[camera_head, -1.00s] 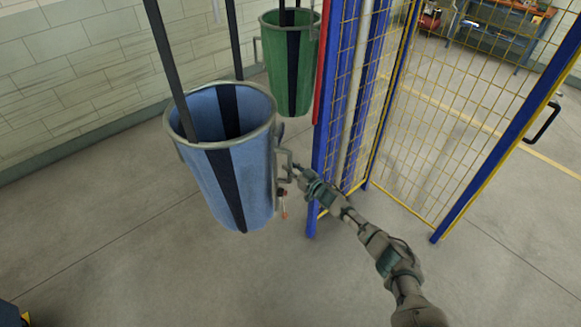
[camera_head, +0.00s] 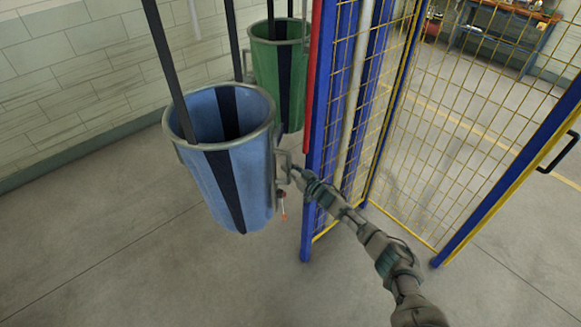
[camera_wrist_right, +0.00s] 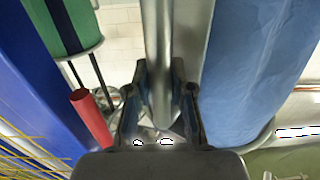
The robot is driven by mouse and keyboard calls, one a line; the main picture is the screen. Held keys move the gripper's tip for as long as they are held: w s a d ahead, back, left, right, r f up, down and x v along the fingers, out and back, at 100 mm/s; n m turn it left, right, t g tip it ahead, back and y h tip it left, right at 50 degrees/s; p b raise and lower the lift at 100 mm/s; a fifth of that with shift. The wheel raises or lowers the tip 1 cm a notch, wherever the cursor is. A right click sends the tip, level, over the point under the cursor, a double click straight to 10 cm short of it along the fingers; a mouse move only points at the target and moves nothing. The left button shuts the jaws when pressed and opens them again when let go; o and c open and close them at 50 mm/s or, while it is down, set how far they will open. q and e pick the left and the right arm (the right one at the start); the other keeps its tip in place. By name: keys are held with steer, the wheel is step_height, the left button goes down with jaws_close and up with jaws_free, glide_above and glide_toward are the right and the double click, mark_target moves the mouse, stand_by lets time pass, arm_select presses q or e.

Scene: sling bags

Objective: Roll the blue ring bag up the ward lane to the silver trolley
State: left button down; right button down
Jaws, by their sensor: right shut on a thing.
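The blue ring bag (camera_head: 198,178) hangs from dark straps left of centre in the head view, with a grey metal ring around its open top and a dark band down its side. A grey handle (camera_head: 283,166) sticks out from its right side. My right gripper (camera_head: 294,172) is at this handle. In the right wrist view my right gripper (camera_wrist_right: 160,100) is shut on the grey handle bar (camera_wrist_right: 160,55), with the blue bag (camera_wrist_right: 250,75) close on the right. My left gripper is not in view. I do not see a silver trolley.
A green bag (camera_head: 278,70) hangs just behind the blue one. A blue post (camera_head: 312,190) and yellow mesh fence (camera_head: 440,130) stand close at the right, beside my right arm. A tiled wall (camera_head: 60,80) runs along the left. The floor (camera_head: 110,250) in front is clear.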

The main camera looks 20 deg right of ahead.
steer(key=shift+w+d+r, duration=0.25)
steer(key=shift+r, duration=0.2)
steer(key=c, duration=1)
jaws_free()
steer(key=shift+w, duration=0.1)
steer(key=shift+c, duration=0.2)
steer(key=shift+w+d+f, duration=0.25)
steer(key=shift+f, duration=0.2)
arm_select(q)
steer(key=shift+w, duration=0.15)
arm_select(e)
steer(key=v, duration=1.2)
steer(key=shift+s+d+f, duration=0.1)
steer(key=shift+d+f, duration=0.05)
steer(key=shift+d, duration=0.1)
steer(key=shift+a, duration=0.25)
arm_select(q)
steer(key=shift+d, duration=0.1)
arm_select(e)
steer(key=shift+d, duration=0.25)
steer(key=shift+a, duration=0.1)
